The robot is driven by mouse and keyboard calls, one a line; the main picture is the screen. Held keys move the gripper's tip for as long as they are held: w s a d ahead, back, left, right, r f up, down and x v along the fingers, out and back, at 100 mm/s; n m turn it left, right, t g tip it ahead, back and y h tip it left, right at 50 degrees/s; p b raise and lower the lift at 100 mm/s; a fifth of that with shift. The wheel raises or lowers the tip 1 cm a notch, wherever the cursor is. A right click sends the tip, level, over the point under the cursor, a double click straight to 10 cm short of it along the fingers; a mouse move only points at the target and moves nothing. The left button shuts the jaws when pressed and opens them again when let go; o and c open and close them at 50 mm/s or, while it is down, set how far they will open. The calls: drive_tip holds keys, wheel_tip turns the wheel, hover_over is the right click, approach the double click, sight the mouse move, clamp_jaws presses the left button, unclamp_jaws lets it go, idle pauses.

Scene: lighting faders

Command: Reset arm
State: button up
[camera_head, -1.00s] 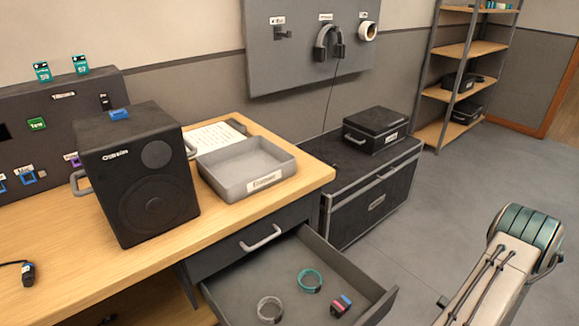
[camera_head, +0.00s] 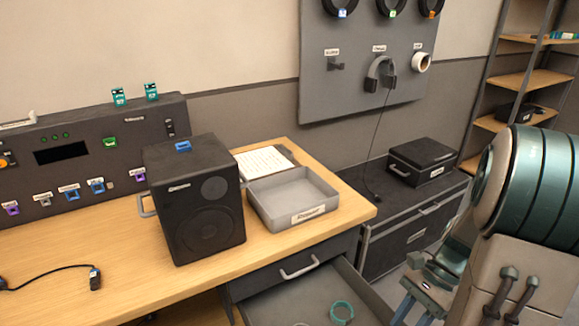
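My arm fills the lower right of the head view, with a large teal ribbed joint and a pale link with dark cables. Smaller grey and teal parts at the hand end of my arm, seemingly my gripper (camera_head: 425,285), show left of the big joint, in front of the black case and by the open drawer's right side. The fingertips are not clear, so I cannot tell whether they are open or shut. I see nothing held there.
A wooden desk (camera_head: 110,245) carries a black speaker (camera_head: 203,210), a grey tray (camera_head: 285,215) and a fader console (camera_head: 75,150). A drawer (camera_head: 300,300) with a teal ring (camera_head: 341,311) stands open below. A black case (camera_head: 405,235), pegboard (camera_head: 365,60) and shelf rack (camera_head: 515,80) stand behind.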

drive_tip(key=a+r+n+t+h+p, duration=0.3)
drive_tip(key=a+r+n, duration=0.2)
drive_tip(key=r+n, duration=0.2)
drive_tip(key=a+r+n+t+h+p, duration=0.3)
drive_tip(key=r+n, duration=0.5)
drive_tip(key=r, duration=0.3)
drive_tip(key=shift+s+a+t+p, duration=0.4)
drive_tip(key=shift+a+t, duration=0.2)
drive_tip(key=shift+a, duration=0.6)
